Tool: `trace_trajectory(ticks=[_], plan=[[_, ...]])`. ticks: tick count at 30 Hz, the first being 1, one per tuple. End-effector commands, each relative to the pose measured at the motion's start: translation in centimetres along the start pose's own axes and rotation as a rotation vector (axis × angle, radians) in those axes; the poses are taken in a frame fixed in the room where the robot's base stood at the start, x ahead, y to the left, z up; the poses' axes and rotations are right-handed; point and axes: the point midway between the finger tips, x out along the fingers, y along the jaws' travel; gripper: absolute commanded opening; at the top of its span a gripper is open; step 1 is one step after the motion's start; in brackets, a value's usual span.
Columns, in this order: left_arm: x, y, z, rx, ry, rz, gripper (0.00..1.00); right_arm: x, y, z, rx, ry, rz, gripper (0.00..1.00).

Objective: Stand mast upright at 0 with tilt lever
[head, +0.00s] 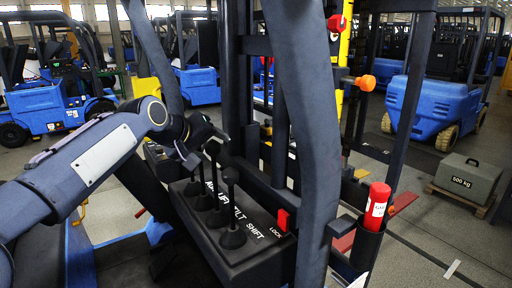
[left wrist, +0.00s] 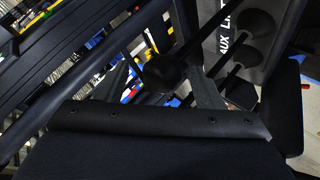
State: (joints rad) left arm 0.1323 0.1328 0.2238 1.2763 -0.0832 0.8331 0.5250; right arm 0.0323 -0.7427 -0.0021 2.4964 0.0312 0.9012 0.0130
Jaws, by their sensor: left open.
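A black lever console (head: 262,257) stands in the head view, with a row of several black levers labelled AUX, LIFT, TILT and SHIFT. The tilt lever (head: 217,217) is second from the near end, behind the shift lever (head: 232,238). My left gripper (head: 207,142) is open at the lever tops; dark parts overlap there, and I cannot tell whether it touches a knob. In the left wrist view, a round black knob (left wrist: 162,75) is close to a finger, with AUX and LIFT lettering behind. The dark mast uprights (head: 279,120) stand beyond the console. No tilt reading is legible.
A red LOCK switch (head: 283,220) sits at the console's right end. An orange knob (head: 365,82) and a red canister (head: 377,206) are to the right. A 500 kg weight (head: 467,180) rests on a pallet. Blue forklifts (head: 433,98) stand behind. Dark posts crowd the console.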

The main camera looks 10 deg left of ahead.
Motion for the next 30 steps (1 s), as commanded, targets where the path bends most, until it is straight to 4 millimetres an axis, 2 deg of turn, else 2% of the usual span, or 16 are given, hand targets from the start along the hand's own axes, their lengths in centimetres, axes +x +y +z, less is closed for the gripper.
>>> trace_trajectory(ticks=[5, 24, 30], plan=[[-0.2, -0.1, 0.0, 0.000, 0.001, -0.002, 0.62, 0.0, 0.0, 0.0, 0.000, 0.000, 0.000, 0.36], [-9.3, -0.1, -0.1, 0.000, 0.002, -0.003, 0.62, -1.2, -0.5, -0.6, 0.000, 0.000, 0.000, 0.36], [-10.0, -0.1, 0.0, -0.001, 0.000, -0.003, 0.62, -1.2, -0.6, -0.6, 0.000, 0.000, 0.000, 0.36]])
